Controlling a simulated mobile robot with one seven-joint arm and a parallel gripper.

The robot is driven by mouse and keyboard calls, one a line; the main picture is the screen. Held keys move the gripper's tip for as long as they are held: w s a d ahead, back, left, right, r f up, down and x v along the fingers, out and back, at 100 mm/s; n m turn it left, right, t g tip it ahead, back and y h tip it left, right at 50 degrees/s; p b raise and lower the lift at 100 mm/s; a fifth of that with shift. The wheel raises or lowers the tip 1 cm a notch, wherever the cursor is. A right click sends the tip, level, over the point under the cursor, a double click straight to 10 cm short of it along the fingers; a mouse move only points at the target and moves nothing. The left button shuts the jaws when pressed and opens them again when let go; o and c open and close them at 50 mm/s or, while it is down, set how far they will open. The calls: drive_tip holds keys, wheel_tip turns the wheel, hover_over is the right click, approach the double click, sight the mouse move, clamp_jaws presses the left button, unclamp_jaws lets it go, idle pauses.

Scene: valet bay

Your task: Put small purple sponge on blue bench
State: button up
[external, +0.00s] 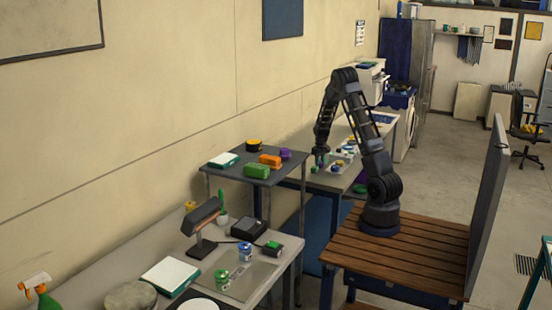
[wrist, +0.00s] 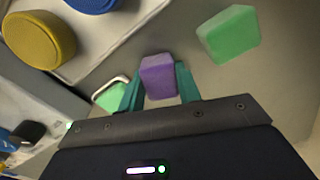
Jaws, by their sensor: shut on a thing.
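In the wrist view, a small purple sponge (wrist: 158,76) sits between the two teal fingers of my gripper (wrist: 160,70). The fingers are shut on it, and its upper face shows. In the external view, my gripper (external: 321,158) points down over the grey worktable behind the raised dark shelf. The sponge is too small to make out there. A blue surface (external: 318,222) shows low down beside the tables, partly hidden by table legs and my base; I cannot tell whether it is the blue bench.
A green block (wrist: 228,34), a yellow round thing (wrist: 38,40) and a blue round thing (wrist: 92,4) lie near my gripper. The dark shelf (external: 228,172) holds several small things. A lamp (external: 203,222) and cans stand on the front table.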

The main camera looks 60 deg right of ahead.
drive_tip(key=shift+f, duration=0.15)
drive_tip(key=o, duration=0.9)
drive_tip(key=shift+o, duration=0.2)
